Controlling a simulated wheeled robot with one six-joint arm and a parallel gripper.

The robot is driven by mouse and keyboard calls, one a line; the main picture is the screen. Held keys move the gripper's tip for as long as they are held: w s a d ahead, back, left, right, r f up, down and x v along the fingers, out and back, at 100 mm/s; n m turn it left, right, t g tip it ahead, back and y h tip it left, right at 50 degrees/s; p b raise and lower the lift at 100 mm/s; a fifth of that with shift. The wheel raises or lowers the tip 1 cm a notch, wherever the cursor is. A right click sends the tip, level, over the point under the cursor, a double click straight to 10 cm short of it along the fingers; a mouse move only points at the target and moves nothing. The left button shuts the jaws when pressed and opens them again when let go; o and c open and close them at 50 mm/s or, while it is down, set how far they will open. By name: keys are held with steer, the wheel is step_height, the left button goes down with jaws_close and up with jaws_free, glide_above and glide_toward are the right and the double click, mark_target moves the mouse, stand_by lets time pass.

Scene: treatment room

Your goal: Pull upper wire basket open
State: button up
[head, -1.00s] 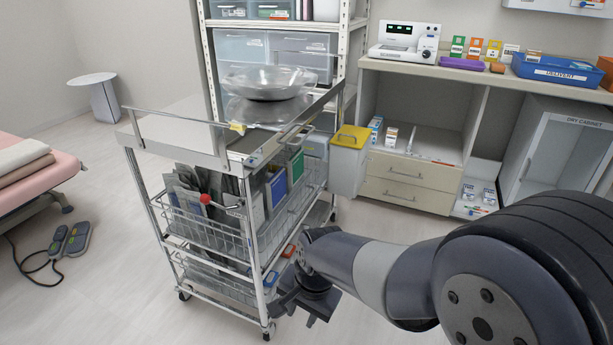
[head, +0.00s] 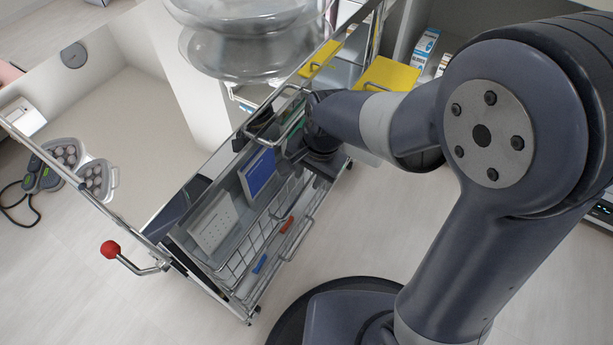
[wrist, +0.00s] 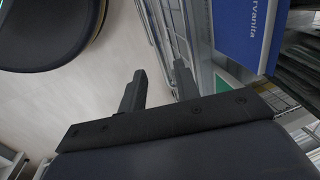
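The upper wire basket (head: 262,225) is in the trolley, seen steeply from above in the head view. A blue folder (head: 257,172) and a pale perforated folder (head: 213,222) stand in it. My gripper (head: 316,168) is low beside the basket's far end, partly hidden by my own arm. In the wrist view, my gripper (wrist: 160,78) has its two dark fingers apart with nothing between them. Basket wires (wrist: 178,35) run just beyond the fingertips; contact cannot be told. The blue folder (wrist: 242,32) shows at the upper right there.
A lower wire basket (head: 288,245) with red and blue items is beneath. A red-knobbed lever (head: 110,249) sticks out at the near left. A yellow-lidded bin (head: 390,75) stands behind my arm.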

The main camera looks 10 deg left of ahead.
mark_target(303, 191)
steer(key=f, duration=0.1)
steer(key=f+b, duration=0.1)
steer(key=f, duration=0.1)
steer(key=a+f+b, duration=0.1)
steer(key=f, duration=0.1)
steer(key=shift+w+f, duration=0.15)
jaws_close()
stand_by(0.4)
